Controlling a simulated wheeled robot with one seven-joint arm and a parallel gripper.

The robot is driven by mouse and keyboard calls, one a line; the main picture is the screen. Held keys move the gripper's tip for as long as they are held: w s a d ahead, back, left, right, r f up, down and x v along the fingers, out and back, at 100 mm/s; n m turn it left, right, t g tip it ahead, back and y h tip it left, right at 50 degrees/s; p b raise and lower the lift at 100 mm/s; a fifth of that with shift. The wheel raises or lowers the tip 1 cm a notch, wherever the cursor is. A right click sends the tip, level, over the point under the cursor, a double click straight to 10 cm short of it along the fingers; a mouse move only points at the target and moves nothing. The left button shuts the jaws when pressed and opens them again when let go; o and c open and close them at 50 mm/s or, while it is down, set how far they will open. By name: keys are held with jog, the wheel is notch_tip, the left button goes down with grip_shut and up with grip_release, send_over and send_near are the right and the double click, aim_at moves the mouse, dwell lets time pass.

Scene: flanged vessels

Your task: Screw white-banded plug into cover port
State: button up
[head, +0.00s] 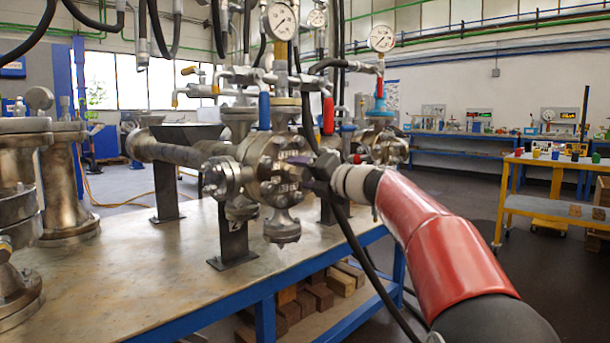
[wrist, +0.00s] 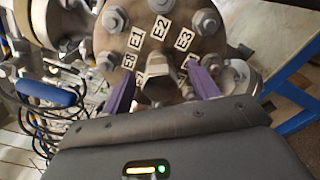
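The round cover (wrist: 158,30) fills the top of the wrist view, with a ring of bolts and white labels such as E1, E2 and E3. In the head view the cover (head: 272,172) is on the flanged vessel at the middle of the bench. My gripper (wrist: 162,80) faces the cover, its two purple fingers spread apart. A grey metal plug-like piece (wrist: 157,68) stands between the fingers, with gaps on both sides. I see no white band on it, and its seating in the port is hidden. In the head view my gripper (head: 306,160) is close against the cover.
Pressure gauges (head: 382,38), hoses and a red-handled valve (head: 328,115) crowd above the vessel. A black cable (head: 352,238) hangs beside my arm. Large flanged vessels (head: 65,185) stand at the left. The front of the bench top (head: 130,270) is clear.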

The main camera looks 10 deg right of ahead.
jog(key=v, duration=0.7)
jog(key=s+a+f+n+g+h+p, duration=0.2)
jog(key=s+a+f+n+g, duration=0.15)
jog(key=s+f+n, duration=0.45)
jog(key=s+a+f+n+g+h+p, duration=0.1)
jog(key=s+a+f+n+g+h, duration=0.2)
jog(key=s+n, duration=0.75)
jog(key=s+d+f+n+g+h+p, duration=0.1)
jog(key=s+d+f+n+h, duration=0.1)
jog(key=s+f+n, duration=0.5)
jog(key=s+d+f+n+g+h+p, duration=0.1)
jog(key=s+d+f+n+h+p, duration=0.1)
jog(key=s+f+n, duration=0.5)
jog(key=s+d+n+h, duration=0.1)
jog(key=s+n, duration=0.3)
jog(key=n, duration=0.3)
jog(key=shift+d+f+h, duration=0.25)
jog(key=shift+f+h, duration=0.05)
jog(key=shift+g, duration=0.25)
